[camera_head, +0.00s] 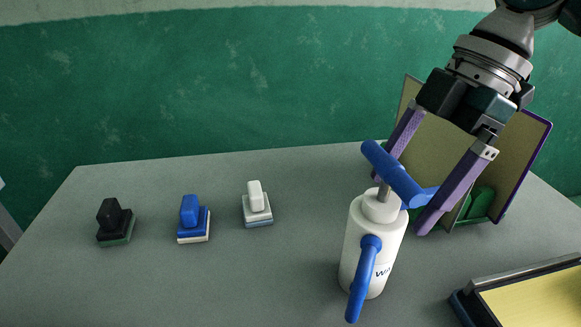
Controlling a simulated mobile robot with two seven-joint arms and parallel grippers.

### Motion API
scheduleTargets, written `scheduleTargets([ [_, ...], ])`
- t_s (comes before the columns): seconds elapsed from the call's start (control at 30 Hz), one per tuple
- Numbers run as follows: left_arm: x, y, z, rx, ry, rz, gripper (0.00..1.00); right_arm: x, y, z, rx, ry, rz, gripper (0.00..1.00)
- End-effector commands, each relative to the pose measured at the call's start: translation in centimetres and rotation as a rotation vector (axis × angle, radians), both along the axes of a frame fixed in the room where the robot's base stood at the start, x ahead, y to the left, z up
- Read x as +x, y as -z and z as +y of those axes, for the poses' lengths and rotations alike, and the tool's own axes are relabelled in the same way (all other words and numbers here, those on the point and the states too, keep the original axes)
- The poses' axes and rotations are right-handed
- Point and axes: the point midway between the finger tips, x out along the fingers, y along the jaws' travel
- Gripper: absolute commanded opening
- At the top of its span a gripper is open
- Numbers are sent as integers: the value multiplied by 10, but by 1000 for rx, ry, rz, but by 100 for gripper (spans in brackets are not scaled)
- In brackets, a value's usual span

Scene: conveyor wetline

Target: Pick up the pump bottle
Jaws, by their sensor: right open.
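The pump bottle (362,250) stands on the grey table right of centre. It has a white body with partly visible dark lettering, a blue pump head on a grey stem, and a blue handle-like part in front. My right gripper (403,200) reaches down from the upper right with purple fingers spread apart. One finger is partly hidden behind the blue pump head; the other is to the right of the bottle's top. I cannot tell whether either finger touches the bottle. The left gripper is not in view.
On the grey table (200,280) stand a black block (112,220), a blue block (191,215) and a white block (256,205). A tan, purple-edged panel stand (519,150) with a green piece is behind the right gripper. A yellow-topped tray (535,300) is at front right.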

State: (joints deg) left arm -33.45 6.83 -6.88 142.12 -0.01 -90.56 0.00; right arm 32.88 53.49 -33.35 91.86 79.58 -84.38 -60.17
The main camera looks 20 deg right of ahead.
Motion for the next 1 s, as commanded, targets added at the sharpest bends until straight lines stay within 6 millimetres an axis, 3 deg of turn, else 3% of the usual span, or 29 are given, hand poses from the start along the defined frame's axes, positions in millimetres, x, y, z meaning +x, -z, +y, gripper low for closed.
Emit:
scheduleTargets([
  [0.4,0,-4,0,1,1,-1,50,2,45,28,0,0,0,100],
  [0.67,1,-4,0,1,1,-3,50,2,49,29,-1,0,-1,100],
  [1.0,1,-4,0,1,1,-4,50,2,49,29,-1,0,-1,64],
])
